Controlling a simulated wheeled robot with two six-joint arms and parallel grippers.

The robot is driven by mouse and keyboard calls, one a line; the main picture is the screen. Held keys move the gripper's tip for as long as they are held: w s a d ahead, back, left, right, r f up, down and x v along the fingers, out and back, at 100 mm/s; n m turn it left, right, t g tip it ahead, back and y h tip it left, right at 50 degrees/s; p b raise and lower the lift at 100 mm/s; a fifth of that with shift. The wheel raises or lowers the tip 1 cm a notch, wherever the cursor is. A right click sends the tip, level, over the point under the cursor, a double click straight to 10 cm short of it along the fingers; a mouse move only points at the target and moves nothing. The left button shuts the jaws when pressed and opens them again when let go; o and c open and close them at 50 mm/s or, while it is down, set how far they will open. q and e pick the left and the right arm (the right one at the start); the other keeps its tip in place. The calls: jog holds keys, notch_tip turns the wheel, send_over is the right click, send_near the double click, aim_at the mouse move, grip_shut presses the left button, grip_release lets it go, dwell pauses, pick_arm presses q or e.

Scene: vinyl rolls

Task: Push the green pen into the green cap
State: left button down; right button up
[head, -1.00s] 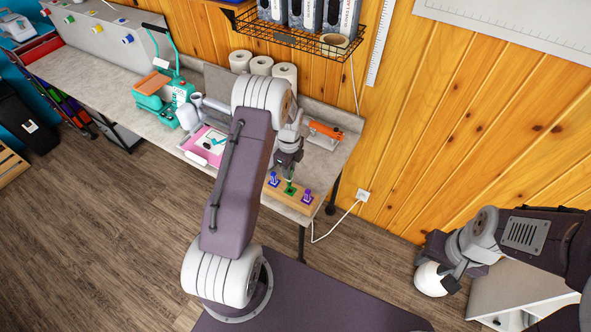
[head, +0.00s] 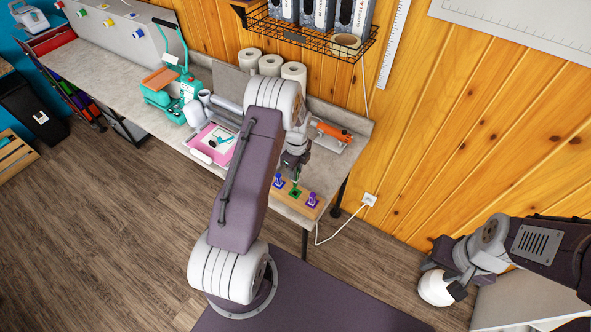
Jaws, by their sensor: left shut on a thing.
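My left gripper (head: 296,169) points down over the wooden block (head: 305,207) on the workbench. It is shut on the green pen (head: 297,182), which hangs roughly upright below the fingers. The green cap (head: 295,193) sits in the middle of the block, directly under the pen. The pen's lower end meets or nearly meets the cap; I cannot tell how far in it is. My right gripper (head: 446,290) is low at the right, away from the bench, and its fingers are too unclear to judge.
A blue cap (head: 279,182) and a purple cap (head: 312,200) flank the green one on the block. A pink sheet (head: 212,141), a teal press (head: 172,88) and an orange-handled tool (head: 333,131) lie further back. A wire shelf (head: 300,35) hangs above.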

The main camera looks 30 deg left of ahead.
pick_arm(q)
jog(key=shift+s+f, duration=0.25)
jog(key=shift+f, duration=0.15)
jog(key=shift+s+f+b, duration=0.1)
jog(key=shift+f+b, duration=0.15)
jog(key=shift+b, duration=0.2)
jog(key=shift+w+f+b, duration=0.25)
jog(key=shift+f+b, duration=0.1)
jog(key=shift+f, duration=0.25)
jog(key=shift+w+f+b, duration=0.2)
jog(key=shift+f+b, duration=0.1)
jog(key=shift+f, duration=0.25)
jog(key=shift+s+r, duration=0.15)
jog(key=shift+s, duration=0.1)
pick_arm(e)
jog(key=shift+s+f, duration=0.2)
jog(key=shift+f, duration=1.05)
pick_arm(q)
jog(key=shift+w, duration=0.15)
pick_arm(e)
jog(key=shift+w, duration=0.15)
jog(key=shift+f, duration=0.1)
pick_arm(q)
jog(key=shift+f, duration=0.2)
jog(key=shift+f+b, duration=0.45)
jog(key=shift+f, duration=0.05)
pick_arm(e)
jog(key=shift+f, duration=0.4)
